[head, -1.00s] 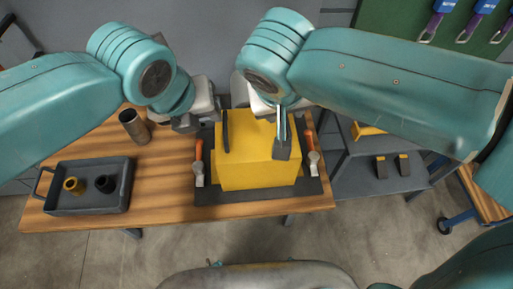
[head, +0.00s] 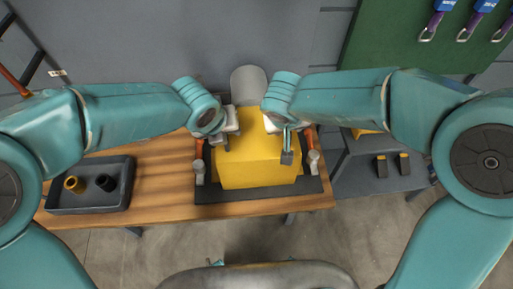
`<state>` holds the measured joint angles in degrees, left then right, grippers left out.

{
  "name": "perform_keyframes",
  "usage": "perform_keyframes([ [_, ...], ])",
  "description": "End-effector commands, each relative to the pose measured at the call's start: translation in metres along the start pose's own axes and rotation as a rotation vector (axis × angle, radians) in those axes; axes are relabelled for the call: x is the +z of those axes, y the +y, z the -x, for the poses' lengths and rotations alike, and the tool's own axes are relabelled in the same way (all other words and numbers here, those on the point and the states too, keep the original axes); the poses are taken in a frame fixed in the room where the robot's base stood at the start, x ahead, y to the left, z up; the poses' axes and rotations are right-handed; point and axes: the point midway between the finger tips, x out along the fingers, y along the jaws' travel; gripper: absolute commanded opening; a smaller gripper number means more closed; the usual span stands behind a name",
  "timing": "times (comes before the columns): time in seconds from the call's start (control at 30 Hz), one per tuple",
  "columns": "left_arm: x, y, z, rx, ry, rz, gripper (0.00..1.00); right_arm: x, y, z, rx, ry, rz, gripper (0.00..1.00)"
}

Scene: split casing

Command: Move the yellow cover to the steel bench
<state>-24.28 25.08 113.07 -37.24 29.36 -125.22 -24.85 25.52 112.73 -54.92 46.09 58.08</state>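The yellow cover (head: 258,170), a boxy block, sits on a dark mat (head: 250,196) on the wooden bench. My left gripper (head: 222,140) is at the cover's back left edge. My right gripper (head: 288,146) is at its back right, with one dark finger pointing down over the cover's right side. The finger gaps are mostly hidden, so I cannot tell if either grips the cover. A grey bench (head: 375,172), seemingly the steel one, stands right of the wooden bench, partly behind my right arm.
Orange-handled clamps flank the cover, left (head: 199,165) and right (head: 312,160). Small black-and-yellow pieces (head: 392,165) lie on the grey bench. Tools hang on a green board (head: 400,40).

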Motion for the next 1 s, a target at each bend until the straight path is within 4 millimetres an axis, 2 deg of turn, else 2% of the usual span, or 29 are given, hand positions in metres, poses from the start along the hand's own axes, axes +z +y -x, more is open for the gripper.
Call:
perform_keyframes([
  [0.23,-0.0002,0.0003,-0.0005,0.0,0.0,0.0,0.42,0.0002,-0.0003,-0.0005,0.0,0.0,0.001,0.42],
  [0.27,-0.0002,0.0003,-0.0005,0.0,0.0,0.0,0.39,0.0002,-0.0003,-0.0004,0.0,0.0,0.001,0.39],
  [0.3,-0.0002,0.0003,-0.0004,0.0,0.0,0.0,0.26,0.0002,-0.0004,-0.0004,0.0,0.0,0.001,0.26],
  [0.37,-0.0002,0.0003,-0.0004,0.0,0.0,0.0,0.06,0.0002,-0.0004,-0.0003,0.0,0.001,0.001,0.07],
  [0.4,-0.0002,0.0003,-0.0003,0.0,0.0,0.0,0.0,0.0002,-0.0004,-0.0003,0.0,0.001,0.001,0.0],
  [1.0,-0.0001,0.0002,0.0,0.0,0.0,0.0,0.0,-0.0001,-0.0001,0.0001,0.0,0.001,0.001,0.0],
])
